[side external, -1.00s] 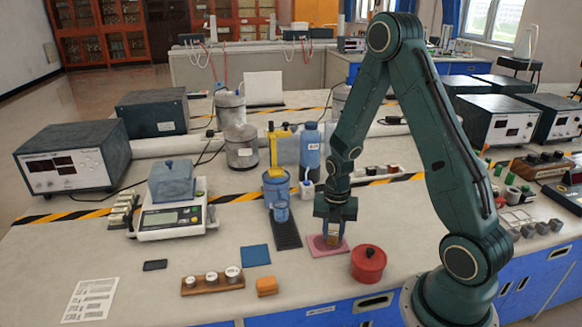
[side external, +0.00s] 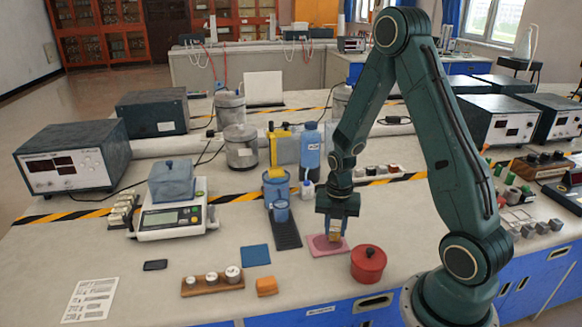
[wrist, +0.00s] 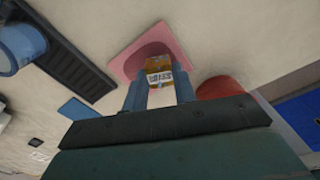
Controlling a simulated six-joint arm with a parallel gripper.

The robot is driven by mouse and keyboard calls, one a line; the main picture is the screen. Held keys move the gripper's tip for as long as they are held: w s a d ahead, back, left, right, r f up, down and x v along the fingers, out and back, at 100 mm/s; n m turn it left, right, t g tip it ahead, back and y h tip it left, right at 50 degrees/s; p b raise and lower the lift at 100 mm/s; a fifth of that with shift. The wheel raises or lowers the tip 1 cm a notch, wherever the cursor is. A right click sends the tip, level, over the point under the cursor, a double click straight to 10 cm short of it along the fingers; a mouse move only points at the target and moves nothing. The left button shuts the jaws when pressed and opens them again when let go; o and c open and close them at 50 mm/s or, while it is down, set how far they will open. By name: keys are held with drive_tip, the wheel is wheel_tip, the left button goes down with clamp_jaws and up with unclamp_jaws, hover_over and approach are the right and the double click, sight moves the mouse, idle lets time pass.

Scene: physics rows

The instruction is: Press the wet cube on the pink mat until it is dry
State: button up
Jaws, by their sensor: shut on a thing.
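My gripper (side external: 336,231) is shut on a small brownish-orange cube (wrist: 160,74) with a pale, marked face. The cube also shows between the fingertips in the side view (side external: 335,236). In the wrist view it sits between the two blue-grey fingers. The pink mat (side external: 318,246) lies flat on the bench below the gripper. It also shows in the wrist view (wrist: 150,38), with a darker patch beside the cube. The cube appears a little above the mat; its underside is hidden. I cannot tell how wet it is.
A red lidded pot (side external: 368,265) stands close to the right of the mat. A dark tray (side external: 286,232) with a blue cup (side external: 281,211) is to the left. A blue pad (side external: 255,255) and an orange block (side external: 266,286) lie further left. The bench in front of the mat is clear.

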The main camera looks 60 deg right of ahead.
drive_tip(key=shift+f, duration=0.8)
idle(1.6)
drive_tip(key=shift+r, duration=0.15)
drive_tip(key=shift+w+a+r, duration=0.2)
drive_tip(key=shift+r, duration=0.4)
idle(0.3)
drive_tip(key=shift+f, duration=0.75)
idle(2.0)
drive_tip(key=shift+r, duration=0.2)
drive_tip(key=shift+s+d+r, duration=0.2)
drive_tip(key=shift+r, duration=0.35)
drive_tip(key=shift+r, duration=0.1)
